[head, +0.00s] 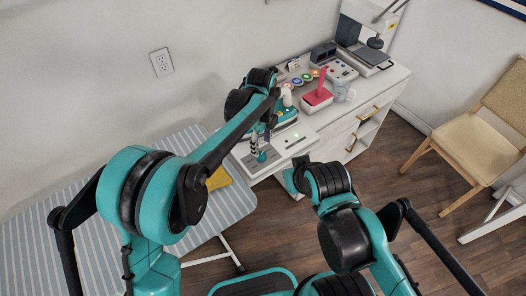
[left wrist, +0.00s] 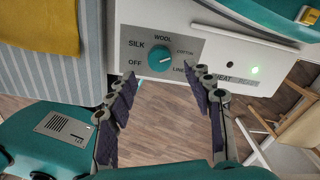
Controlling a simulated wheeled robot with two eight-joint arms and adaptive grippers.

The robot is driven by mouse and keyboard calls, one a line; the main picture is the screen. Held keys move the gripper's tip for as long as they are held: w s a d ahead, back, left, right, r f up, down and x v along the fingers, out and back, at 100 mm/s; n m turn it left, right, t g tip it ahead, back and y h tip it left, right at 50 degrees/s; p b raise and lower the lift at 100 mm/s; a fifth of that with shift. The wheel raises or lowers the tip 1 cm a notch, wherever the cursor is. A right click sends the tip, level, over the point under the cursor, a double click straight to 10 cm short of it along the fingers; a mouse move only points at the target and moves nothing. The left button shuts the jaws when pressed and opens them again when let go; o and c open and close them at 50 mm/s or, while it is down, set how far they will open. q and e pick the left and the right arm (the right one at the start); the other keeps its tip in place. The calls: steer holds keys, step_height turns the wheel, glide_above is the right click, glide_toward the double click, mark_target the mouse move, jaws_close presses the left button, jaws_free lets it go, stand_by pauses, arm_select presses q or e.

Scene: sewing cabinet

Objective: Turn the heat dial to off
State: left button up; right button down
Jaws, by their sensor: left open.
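The heat dial (left wrist: 159,58) is a round teal knob on a grey plate. OFF, SILK, WOOL, COTTON and LINEN labels surround it. Its pale pointer mark faces right, toward the COTTON and LINEN side, away from OFF. My left gripper (left wrist: 165,79) is open and empty. Its two dark-padded fingertips are just below the dial in the left wrist view, one to each side, and no contact shows.
A teal iron (head: 285,118) sits behind the panel. A yellow cloth (head: 218,178) lies on the striped ironing board (head: 230,208) at left. A pink object (head: 318,93) and mug (head: 343,92) stand on the cabinet.

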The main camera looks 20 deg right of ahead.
mark_target(261, 155)
arm_select(q)
step_height(261, 155, down, 5)
steer(key=shift+f+b, duration=0.1)
steer(key=shift+b, duration=0.55)
steer(key=c, duration=1.2)
